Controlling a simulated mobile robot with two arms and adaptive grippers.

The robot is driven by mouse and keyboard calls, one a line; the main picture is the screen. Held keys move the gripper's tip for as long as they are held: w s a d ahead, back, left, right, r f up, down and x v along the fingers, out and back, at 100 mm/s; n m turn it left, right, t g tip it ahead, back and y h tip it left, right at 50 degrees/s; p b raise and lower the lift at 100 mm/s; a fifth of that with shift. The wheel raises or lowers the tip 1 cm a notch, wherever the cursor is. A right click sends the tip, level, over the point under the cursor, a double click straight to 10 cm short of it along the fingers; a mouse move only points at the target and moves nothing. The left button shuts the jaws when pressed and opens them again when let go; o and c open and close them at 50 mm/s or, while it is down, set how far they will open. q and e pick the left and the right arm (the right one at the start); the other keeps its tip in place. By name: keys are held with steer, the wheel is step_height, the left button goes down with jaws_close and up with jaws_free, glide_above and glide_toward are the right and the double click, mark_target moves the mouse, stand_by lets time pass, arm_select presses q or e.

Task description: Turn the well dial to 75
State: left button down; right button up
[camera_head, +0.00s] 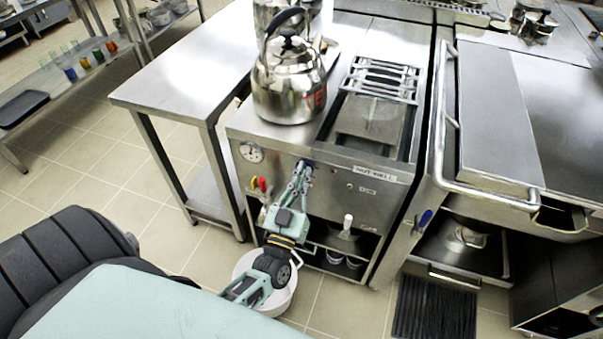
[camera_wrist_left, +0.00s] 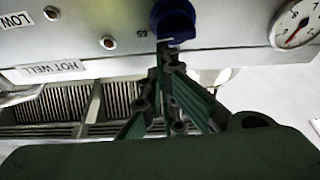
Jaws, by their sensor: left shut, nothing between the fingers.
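The well dial is a dark blue knob (camera_head: 308,167) on the steel front panel of the counter unit. In the left wrist view the knob (camera_wrist_left: 175,18) is at the top middle, with a small number beside it that I cannot read surely. My left gripper (camera_head: 302,172) is shut and empty, its fingertips at the knob and hiding part of it in the head view. In the left wrist view the closed fingertips (camera_wrist_left: 166,46) meet the knob's lower edge; I cannot tell if they press on it. My right gripper is not in view.
A kettle (camera_head: 289,85) stands on the unit above. An open shelf with a white-handled item (camera_head: 347,222) is below. A white bucket (camera_head: 283,296) stands on the floor under my arm.

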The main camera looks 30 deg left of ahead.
arm_select(q)
steer(key=f+m+h, duration=0.1)
steer(key=m+h, duration=0.1)
steer(key=m, duration=0.2)
steer(key=d+f+m+h+p, duration=0.1)
steer(key=m, duration=0.4)
steer(key=d+f+m+h+p, duration=0.1)
steer(key=m+h, duration=0.1)
steer(key=m, duration=0.2)
steer(key=shift+w+d+m+g+h, duration=0.1)
steer(key=shift+w+m+g+h, duration=0.2)
